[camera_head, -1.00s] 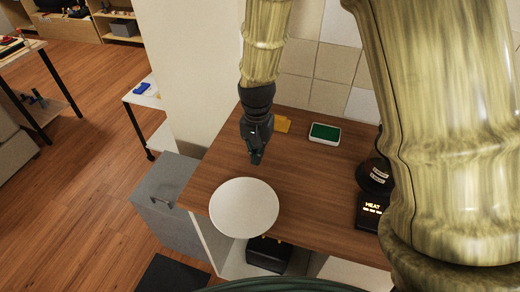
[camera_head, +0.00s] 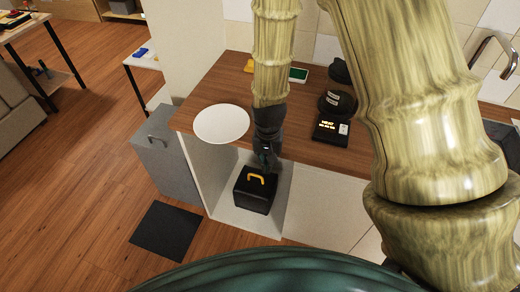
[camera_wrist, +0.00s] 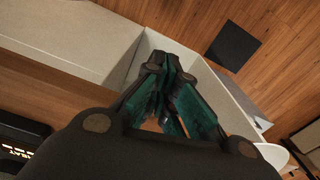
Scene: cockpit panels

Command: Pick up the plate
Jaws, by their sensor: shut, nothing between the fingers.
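The white round plate (camera_head: 221,123) lies flat at the front left of the wooden counter in the head view, its front rim near the counter edge. In the wrist view part of the plate (camera_wrist: 276,157) shows at the lower right edge. My gripper (camera_head: 270,167) points down just in front of the counter edge, to the right of the plate and apart from it. In the wrist view its green fingers (camera_wrist: 172,70) are closed together with nothing between them.
A black box with a yellow handle (camera_head: 257,192) sits in the open white shelf below my gripper. A black device with lit text (camera_head: 331,128) stands on the counter to the right. A grey cabinet (camera_head: 165,155) and a dark mat (camera_head: 166,231) are at the left.

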